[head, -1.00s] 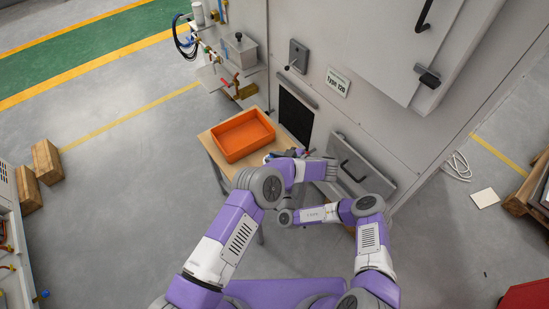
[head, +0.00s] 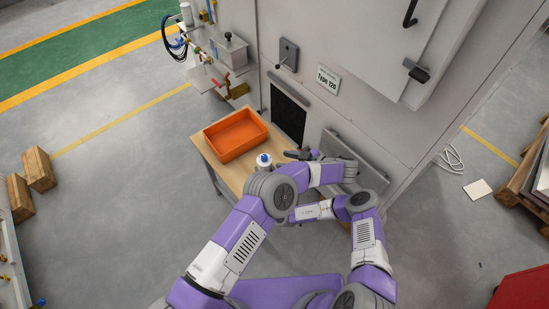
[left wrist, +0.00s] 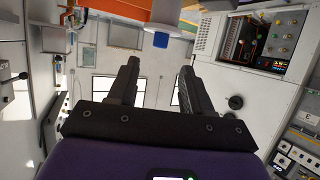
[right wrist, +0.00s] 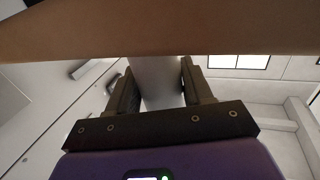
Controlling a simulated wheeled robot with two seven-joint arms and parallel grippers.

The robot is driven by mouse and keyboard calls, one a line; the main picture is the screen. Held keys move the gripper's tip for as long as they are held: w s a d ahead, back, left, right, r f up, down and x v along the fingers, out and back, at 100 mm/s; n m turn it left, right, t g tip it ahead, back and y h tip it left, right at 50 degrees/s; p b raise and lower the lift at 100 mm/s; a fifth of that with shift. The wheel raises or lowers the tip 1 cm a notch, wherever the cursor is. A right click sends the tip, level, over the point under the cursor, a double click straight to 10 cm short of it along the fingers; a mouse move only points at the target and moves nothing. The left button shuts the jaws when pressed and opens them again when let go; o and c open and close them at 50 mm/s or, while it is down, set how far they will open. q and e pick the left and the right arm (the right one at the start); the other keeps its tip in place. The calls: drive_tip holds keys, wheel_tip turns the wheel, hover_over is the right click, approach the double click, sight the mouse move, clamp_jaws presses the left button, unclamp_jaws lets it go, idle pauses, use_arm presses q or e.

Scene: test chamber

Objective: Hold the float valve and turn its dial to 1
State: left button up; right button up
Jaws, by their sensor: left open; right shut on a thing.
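The float valve (head: 264,168) is a pale upright body with a blue top, at the front right of the wooden table; its lower part is hidden by my left arm. The dial's mark cannot be read. My left gripper (head: 297,154) is just right of the valve, apart from it. In the left wrist view its two fingers (left wrist: 158,75) are spread with nothing between them. My right gripper is hidden behind my left arm in the head view. In the right wrist view its fingers (right wrist: 156,80) are shut on a pale cylindrical body (right wrist: 157,82), the valve.
An orange tray (head: 213,146) sits on the wooden table (head: 238,180) behind the valve. The grey cabinet wall with a Type 120 label (head: 327,79) stands close on the right. A brown band (right wrist: 160,30) crosses the right wrist view.

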use_arm(q)
drive_tip(key=v, duration=0.3)
drive_tip(key=shift+s+d+r, duration=0.1)
drive_tip(key=shift+s+d, duration=0.1)
drive_tip(key=shift+d, duration=0.05)
use_arm(e)
drive_tip(key=o, duration=1.2)
